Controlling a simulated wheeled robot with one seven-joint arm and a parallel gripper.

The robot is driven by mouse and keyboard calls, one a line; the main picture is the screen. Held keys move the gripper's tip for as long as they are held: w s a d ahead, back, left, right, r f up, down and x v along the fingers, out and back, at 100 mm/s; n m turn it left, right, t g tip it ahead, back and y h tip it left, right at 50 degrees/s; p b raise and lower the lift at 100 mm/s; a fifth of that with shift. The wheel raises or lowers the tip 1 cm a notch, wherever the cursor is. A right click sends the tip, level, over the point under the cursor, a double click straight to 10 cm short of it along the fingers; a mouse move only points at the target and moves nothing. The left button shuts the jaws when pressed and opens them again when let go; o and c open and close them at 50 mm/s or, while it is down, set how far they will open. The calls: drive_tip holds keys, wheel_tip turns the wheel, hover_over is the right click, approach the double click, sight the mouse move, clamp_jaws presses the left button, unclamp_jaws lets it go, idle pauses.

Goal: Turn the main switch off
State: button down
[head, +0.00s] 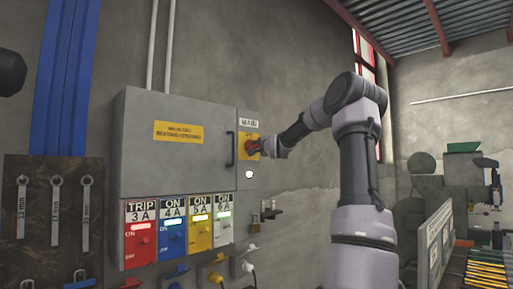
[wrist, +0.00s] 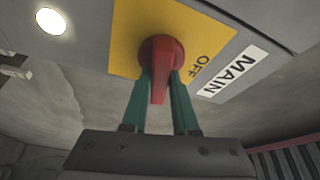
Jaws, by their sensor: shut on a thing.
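The main switch is a red rotary knob (wrist: 161,58) on a yellow plate (wrist: 195,22), beside the words OFF and MAIN in the wrist view. My gripper (wrist: 162,80) has its two green fingers shut on either side of the knob's red handle. In the head view the yellow plate (head: 242,140) sits under the MAIN label (head: 249,122) on the right part of a grey cabinet (head: 200,170). My gripper (head: 258,147) reaches it from the right and partly hides the knob. The handle points towards my gripper's palm, away from the plate's centre.
A round white lamp (wrist: 52,21) is lit near the switch. Below the cabinet door are red, blue, yellow and white breaker units (head: 140,235) marked TRIP or ON. A padlock (head: 267,210) hangs at the cabinet's right. A tool board (head: 40,190) stands at left.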

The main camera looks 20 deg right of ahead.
drive_tip(key=n+t+y, duration=0.1)
drive_tip(key=n, duration=0.3)
drive_tip(key=n+t+y, duration=0.1)
drive_tip(key=n, duration=0.3)
drive_tip(key=shift+n+y, duration=0.4)
drive_tip(key=n+y, duration=0.2)
drive_tip(key=n, duration=0.3)
drive_tip(key=shift+t, duration=0.3)
drive_tip(key=shift+a+n+g+y, duration=0.1)
drive_tip(key=shift+n+g+y, duration=0.1)
drive_tip(key=shift+n+y, duration=0.9)
drive_tip(key=shift+n+g+y, duration=0.2)
drive_tip(key=shift+n+y, duration=0.4)
drive_tip(key=shift+n, duration=1)
drive_tip(key=c, duration=0.7)
unclamp_jaws()
drive_tip(key=shift+s, duration=0.15)
drive_tip(key=v, duration=1)
drive_tip(key=shift+s+f, duration=0.2)
drive_tip(key=shift+s, duration=0.05)
